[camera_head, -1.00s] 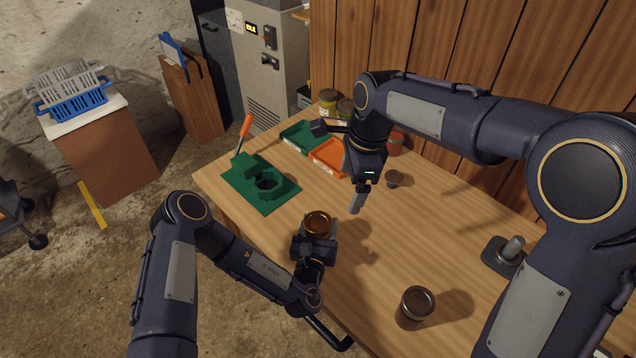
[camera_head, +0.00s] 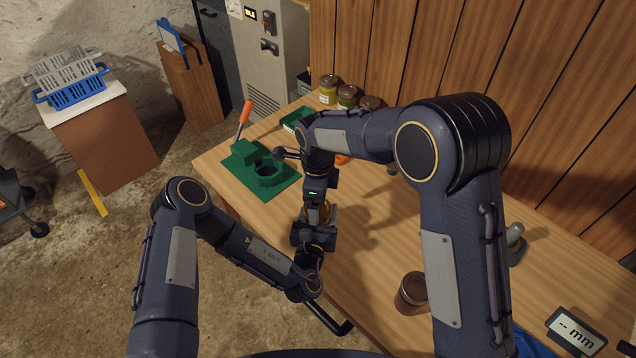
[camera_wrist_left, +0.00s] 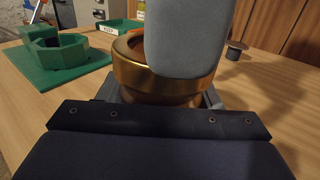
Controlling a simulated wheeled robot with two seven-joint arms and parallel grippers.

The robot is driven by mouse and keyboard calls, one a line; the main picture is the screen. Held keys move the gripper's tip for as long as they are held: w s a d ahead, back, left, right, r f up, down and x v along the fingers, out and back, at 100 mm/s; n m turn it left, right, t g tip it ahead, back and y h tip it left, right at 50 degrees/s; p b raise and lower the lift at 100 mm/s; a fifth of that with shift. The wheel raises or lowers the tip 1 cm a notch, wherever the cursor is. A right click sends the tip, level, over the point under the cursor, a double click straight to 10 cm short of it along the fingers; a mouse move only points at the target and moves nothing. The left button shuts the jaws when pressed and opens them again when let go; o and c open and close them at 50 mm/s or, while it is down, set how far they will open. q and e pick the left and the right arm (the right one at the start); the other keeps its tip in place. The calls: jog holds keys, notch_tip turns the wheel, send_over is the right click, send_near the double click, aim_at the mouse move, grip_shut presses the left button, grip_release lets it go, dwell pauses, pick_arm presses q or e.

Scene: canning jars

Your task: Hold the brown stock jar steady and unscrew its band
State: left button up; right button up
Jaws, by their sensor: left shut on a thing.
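The brown stock jar stands upright on the table. Its gold band (camera_wrist_left: 130,72) fills the middle of the left wrist view, and a sliver of gold shows in the head view (camera_head: 331,213). My left gripper (camera_head: 314,236) is shut on the jar low down, below the band. My right gripper (camera_head: 314,212) points down over the jar top. One grey right finger (camera_wrist_left: 187,40) covers the near side of the band in the left wrist view. The other finger is hidden, so I cannot tell how far the right jaws are closed or whether they touch the band.
A green fixture (camera_head: 285,184) with a round recess lies left of the jar, with an orange-handled tool (camera_head: 245,113) beside it. Another brown jar (camera_head: 410,296) stands at the right front. Several lidded jars (camera_head: 347,97) line the back. A "-- mm" display (camera_head: 577,330) is front right.

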jog(key=shift+f, duration=1.2)
jog(key=c, duration=1.2)
jog(key=n, duration=0.4)
jog(key=shift+n, duration=0.3)
jog(key=n, duration=0.4)
jog(key=shift+n, duration=0.3)
